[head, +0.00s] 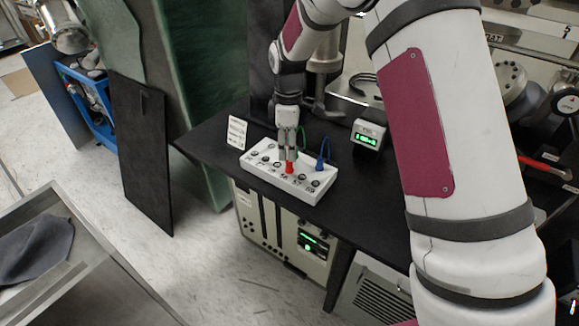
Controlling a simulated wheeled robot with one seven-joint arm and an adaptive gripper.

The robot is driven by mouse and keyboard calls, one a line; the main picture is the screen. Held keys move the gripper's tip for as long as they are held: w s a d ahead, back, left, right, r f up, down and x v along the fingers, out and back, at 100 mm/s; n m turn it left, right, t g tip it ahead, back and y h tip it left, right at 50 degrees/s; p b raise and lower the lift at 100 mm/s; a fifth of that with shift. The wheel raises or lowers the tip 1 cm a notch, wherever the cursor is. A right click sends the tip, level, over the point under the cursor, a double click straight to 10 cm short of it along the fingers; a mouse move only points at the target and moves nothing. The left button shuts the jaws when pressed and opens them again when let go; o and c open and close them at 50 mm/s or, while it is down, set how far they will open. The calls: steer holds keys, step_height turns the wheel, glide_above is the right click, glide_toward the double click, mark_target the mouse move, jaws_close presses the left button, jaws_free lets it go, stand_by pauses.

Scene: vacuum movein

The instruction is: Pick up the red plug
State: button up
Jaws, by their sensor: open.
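The red plug (290,168) stands in a white socket box (312,193) on the black tabletop. The jaws are open. The fingers partly hide the plug's upper part, and I cannot tell whether they touch it.
A blue plug (323,155) with a cable stands in the box just right of my gripper. A small display unit (368,135) and a white label card (237,132) stand nearby. The black table (205,146) is bare at left.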

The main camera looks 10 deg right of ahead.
mark_target(289, 168)
steer(key=shift+d+f+p, duration=0.1)
steer(key=shift+f+p, duration=0.6)
steer(key=shift+f, duration=2.55)
jaws_close()
